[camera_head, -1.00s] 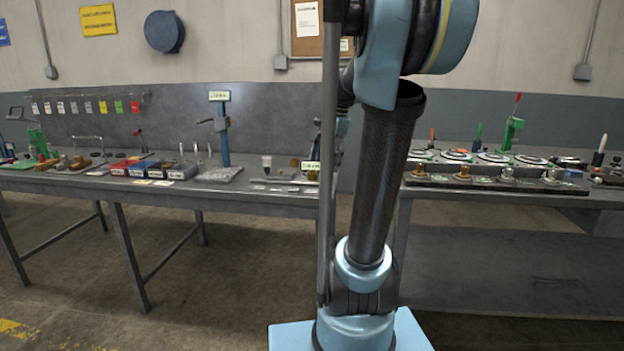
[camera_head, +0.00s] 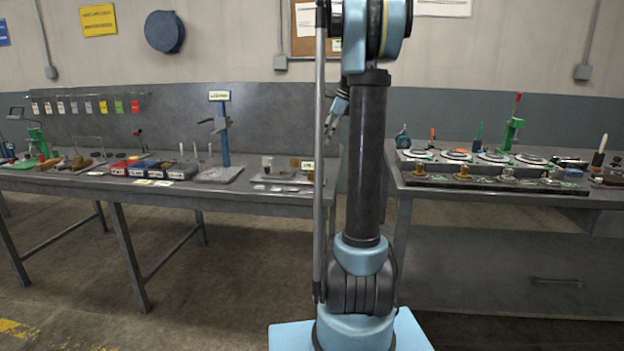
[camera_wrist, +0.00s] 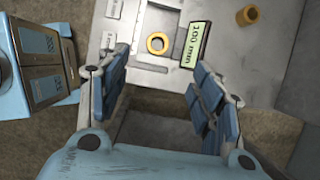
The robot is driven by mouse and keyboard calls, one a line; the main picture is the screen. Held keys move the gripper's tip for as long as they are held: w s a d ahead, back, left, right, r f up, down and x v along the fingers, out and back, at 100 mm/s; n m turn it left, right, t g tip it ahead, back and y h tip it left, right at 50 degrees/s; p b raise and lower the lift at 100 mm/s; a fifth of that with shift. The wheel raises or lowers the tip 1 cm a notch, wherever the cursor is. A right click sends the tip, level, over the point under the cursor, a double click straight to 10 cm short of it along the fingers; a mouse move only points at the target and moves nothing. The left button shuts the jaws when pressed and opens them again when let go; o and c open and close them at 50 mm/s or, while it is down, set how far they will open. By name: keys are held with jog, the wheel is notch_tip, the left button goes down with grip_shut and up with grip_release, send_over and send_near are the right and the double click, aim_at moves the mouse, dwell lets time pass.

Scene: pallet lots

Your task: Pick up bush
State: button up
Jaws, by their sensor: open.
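A brass ring-shaped bush (camera_wrist: 157,43) shows in the wrist view, on a pale grey block beside a small green display (camera_wrist: 193,43) that appears to read "1.01 mm". A second brass ring (camera_wrist: 247,15) lies farther right on the bench surface. My gripper (camera_wrist: 158,72) is open and empty, its fingers spread either side of the view with the nearer bush just beyond and between the tips. In the head view my gripper (camera_head: 333,122) hangs above the left bench's right end, partly behind my arm. The bush is too small to tell apart there.
The right bench (camera_head: 480,200) carries round plates and a green press (camera_head: 513,130). A gap separates the benches.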

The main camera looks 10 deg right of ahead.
send_over(312, 171)
jog(key=d, duration=0.2)
jog(key=f, duration=0.9)
jog(key=shift+s, duration=0.35)
jog(key=shift+d+x, duration=0.15)
jog(key=shift+x, duration=1.15)
jog(key=shift+d+x, duration=0.15)
jog(key=shift+x, duration=1.15)
jog(key=shift+s+f, duration=0.15)
jog(key=c, duration=1.4)
